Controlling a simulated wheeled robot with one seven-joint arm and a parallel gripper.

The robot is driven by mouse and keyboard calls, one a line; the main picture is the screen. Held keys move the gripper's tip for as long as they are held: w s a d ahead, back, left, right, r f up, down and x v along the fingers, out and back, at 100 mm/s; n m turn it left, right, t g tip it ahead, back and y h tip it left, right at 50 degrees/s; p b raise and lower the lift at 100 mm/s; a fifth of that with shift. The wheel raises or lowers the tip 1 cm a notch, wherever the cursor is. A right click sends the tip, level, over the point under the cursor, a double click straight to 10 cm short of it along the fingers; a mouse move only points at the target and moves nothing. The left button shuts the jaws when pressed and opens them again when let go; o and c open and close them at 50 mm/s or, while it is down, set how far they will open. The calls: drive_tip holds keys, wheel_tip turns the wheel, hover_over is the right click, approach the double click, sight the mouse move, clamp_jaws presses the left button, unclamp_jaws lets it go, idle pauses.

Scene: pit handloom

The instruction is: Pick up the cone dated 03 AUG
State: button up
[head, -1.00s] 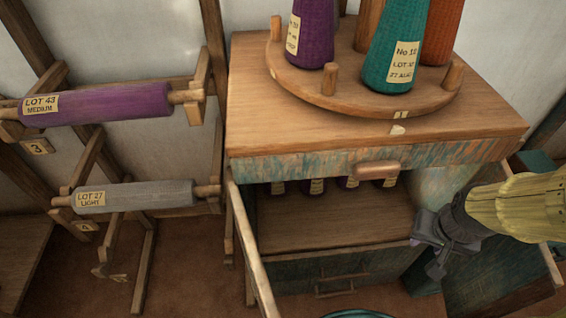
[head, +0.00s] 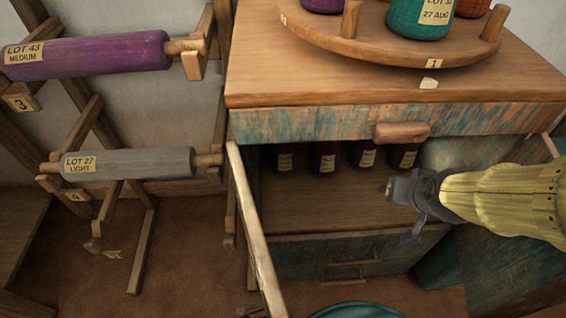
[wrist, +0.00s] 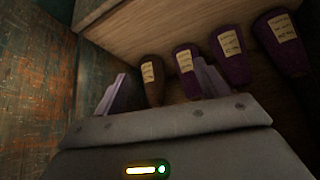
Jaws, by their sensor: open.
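Several cones stand in a row at the back of the open cabinet shelf. Three are purple, one of them here (head: 325,158), and a brown cone (head: 404,157) stands at the right end. In the wrist view the brown cone (wrist: 153,88) is at the left and the purple cones, one here (wrist: 187,70), run to the right. Each has a pale label, too small to read, so I cannot tell which is dated 03 AUG. My gripper (head: 400,212) is open and empty at the shelf opening, in front of the cones. Its fingers (wrist: 160,90) show in the wrist view.
The open cabinet door (head: 258,235) is on the left. Rollers on racks, one grey (head: 125,163), stand further left.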

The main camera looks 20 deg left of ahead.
drive_tip(key=s+a+f+n+t+y+b, duration=0.1)
drive_tip(key=s+a+n+t+y+b, duration=0.1)
drive_tip(key=a+y+b, duration=0.3)
drive_tip(key=s+a+f+n+t+y+b, duration=0.1)
drive_tip(key=a+t+y+b, duration=0.4)
drive_tip(key=a+b, duration=0.9)
drive_tip(key=shift+s+a+f+n, duration=0.35)
drive_tip(key=shift+s+a+n, duration=0.15)
drive_tip(key=shift+a+n, duration=0.7)
drive_tip(key=p+x, duration=0.6)
drive_tip(key=p, duration=0.3)
drive_tip(key=shift+a+r, duration=0.15)
drive_tip(key=shift+r, duration=0.1)
drive_tip(key=shift+w+a+p, duration=0.15)
drive_tip(key=shift+w+p, duration=0.1)
drive_tip(key=shift+p, duration=0.75)
